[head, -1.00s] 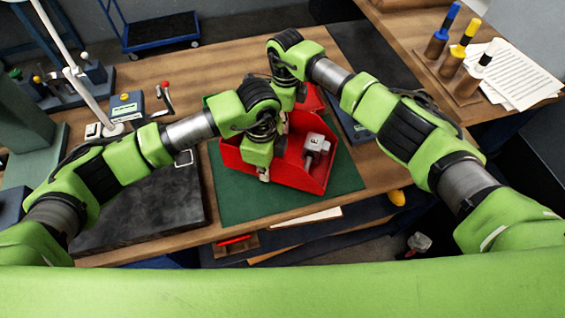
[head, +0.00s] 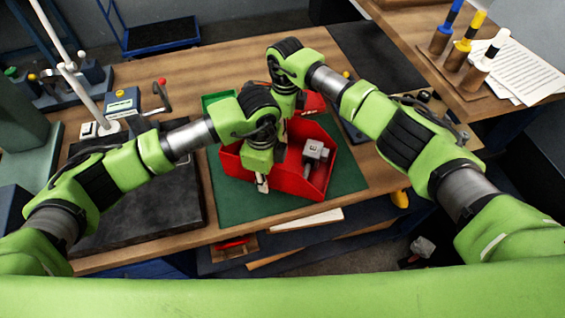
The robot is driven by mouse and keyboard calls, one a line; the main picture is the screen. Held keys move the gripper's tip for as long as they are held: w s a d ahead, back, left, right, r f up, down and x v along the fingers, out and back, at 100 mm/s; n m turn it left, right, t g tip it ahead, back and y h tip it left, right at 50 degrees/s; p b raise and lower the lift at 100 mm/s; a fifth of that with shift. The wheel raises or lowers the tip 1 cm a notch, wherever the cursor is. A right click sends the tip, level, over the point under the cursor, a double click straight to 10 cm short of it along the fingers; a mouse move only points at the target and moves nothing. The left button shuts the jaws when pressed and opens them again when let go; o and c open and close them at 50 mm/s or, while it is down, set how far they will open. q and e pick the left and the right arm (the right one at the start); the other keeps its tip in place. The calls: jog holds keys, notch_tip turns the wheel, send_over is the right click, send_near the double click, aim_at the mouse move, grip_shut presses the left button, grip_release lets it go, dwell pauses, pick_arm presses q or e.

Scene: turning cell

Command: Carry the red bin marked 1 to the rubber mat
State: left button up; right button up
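The red bin (head: 325,172) stands over a green mat (head: 235,205) in the middle of the bench. I cannot read a number on it. A grey and white part (head: 314,152) lies inside. My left gripper (head: 262,184) is at the bin's near left wall, its fingertips pointing down; whether they grip the wall is unclear. My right gripper (head: 284,128) is at the bin's far side, its fingers mostly hidden behind my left wrist. A dark flat mat (head: 377,58) lies at the back right of the bench; I cannot tell which mat is rubber.
A green container (head: 213,100) stands behind the bin. A dark slab (head: 160,205) lies to the left, with a lever device (head: 160,95) behind it. Tool handles (head: 462,50) and papers (head: 525,75) are on the right table. The dark mat looks mostly clear.

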pick_arm(q)
notch_tip(320, 180, up, 12)
jog(key=shift+f, duration=0.25)
pick_arm(e)
jog(key=shift+w, duration=0.1)
pick_arm(q)
jog(key=shift+r, duration=0.2)
pick_arm(e)
jog(key=shift+r, duration=0.15)
notch_tip(320, 180, up, 12)
jog(key=shift+f, duration=0.1)
jog(key=shift+f, duration=0.1)
dwell(0.5)
